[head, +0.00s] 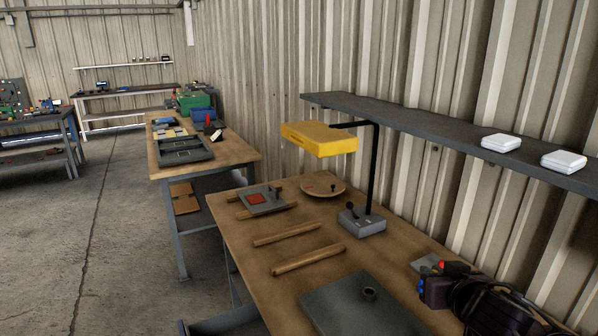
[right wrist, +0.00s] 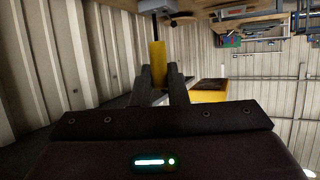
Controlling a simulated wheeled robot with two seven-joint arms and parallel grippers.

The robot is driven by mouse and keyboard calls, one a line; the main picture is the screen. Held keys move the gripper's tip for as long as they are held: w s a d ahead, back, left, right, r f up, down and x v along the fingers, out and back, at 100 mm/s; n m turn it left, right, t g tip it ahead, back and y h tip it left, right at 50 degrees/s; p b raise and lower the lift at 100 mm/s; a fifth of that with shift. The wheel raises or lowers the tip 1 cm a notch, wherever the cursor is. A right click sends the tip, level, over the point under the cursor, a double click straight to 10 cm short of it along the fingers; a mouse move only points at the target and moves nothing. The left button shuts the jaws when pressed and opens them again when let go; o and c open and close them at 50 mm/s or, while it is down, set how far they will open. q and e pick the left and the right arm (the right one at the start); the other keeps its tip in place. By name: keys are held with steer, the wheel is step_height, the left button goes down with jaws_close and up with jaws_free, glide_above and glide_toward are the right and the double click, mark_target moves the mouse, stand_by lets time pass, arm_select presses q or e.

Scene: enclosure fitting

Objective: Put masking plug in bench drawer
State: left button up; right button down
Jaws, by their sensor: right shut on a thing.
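My right gripper (head: 432,280) is above the near right part of the bench in the head view. In the right wrist view its two dark fingers (right wrist: 163,82) are shut on a yellow, rod-like piece, which I take for the masking plug (right wrist: 157,58). The plug cannot be made out in the head view. The bench drawer (head: 228,321) is a grey tray jutting out below the bench's left edge, cut off by the bottom of the picture; it looks pulled out. My left gripper is out of view.
A yellow-headed lamp (head: 320,138) stands on the bench (head: 240,233). Two wooden bars (head: 308,258), a grey plate (head: 340,308) with a small round fitting, and a round wooden disc (head: 322,183) lie there. A wall shelf (head: 440,135) overhangs the right side. Floor on the left is clear.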

steer(key=a+r, duration=0.5)
steer(key=a, duration=0.7)
steer(key=d+f, duration=0.2)
steer(key=d, duration=0.5)
steer(key=d+f, duration=0.3)
steer(key=d, duration=0.4)
steer(key=shift+d+f, duration=0.25)
steer(key=shift+f, duration=0.05)
steer(key=shift+s, duration=0.1)
step_height(320, 180, down, 15)
steer(key=b, duration=0.4)
steer(key=shift+r, duration=0.2)
steer(key=shift+f, duration=0.65)
step_height(320, 180, down, 3)
steer(key=shift+f, duration=0.35)
